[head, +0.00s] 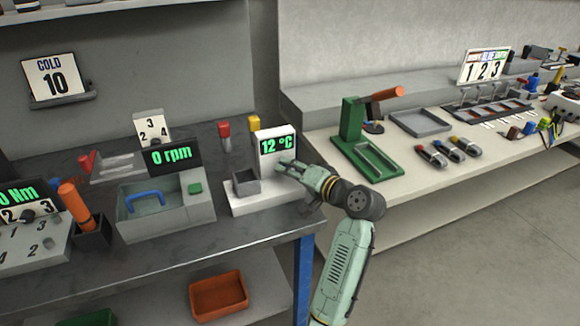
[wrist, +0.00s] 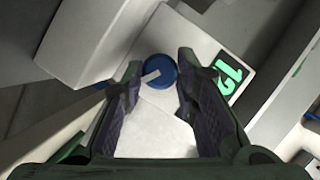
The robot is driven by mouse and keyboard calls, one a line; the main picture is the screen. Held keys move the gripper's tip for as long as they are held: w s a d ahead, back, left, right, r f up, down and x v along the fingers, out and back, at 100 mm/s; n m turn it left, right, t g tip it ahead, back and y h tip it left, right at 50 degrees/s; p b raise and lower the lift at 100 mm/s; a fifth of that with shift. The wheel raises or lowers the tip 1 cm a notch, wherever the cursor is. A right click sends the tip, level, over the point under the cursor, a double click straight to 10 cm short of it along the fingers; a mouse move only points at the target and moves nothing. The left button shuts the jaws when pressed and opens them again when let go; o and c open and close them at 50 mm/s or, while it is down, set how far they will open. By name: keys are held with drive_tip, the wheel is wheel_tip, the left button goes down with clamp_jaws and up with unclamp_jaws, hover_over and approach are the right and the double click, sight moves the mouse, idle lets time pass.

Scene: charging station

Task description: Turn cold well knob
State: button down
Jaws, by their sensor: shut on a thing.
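The cold well (head: 265,198) is a white unit with a display (head: 277,145) reading 12 °C, near the right end of the dark bench. Its knob (wrist: 159,71) is round and blue with a pale pointer, seen in the wrist view between the fingertips. In the head view my gripper hides the knob. My gripper (head: 284,166) is at the front of the unit, just below the display. In the wrist view my gripper (wrist: 158,80) has a finger on either side of the knob and is shut on it. The sign (head: 54,79) reads COLD 10.
A small grey box (head: 246,182) sits on the unit's base, left of my gripper. A grey machine (head: 165,205) with a 0 rpm display stands further left. A green press (head: 360,140) stands on the pale bench to the right.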

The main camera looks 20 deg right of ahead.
drive_tip(key=c, duration=1.2)
unclamp_jaws()
drive_tip(key=shift+c, duration=0.2)
drive_tip(key=v, duration=1.2)
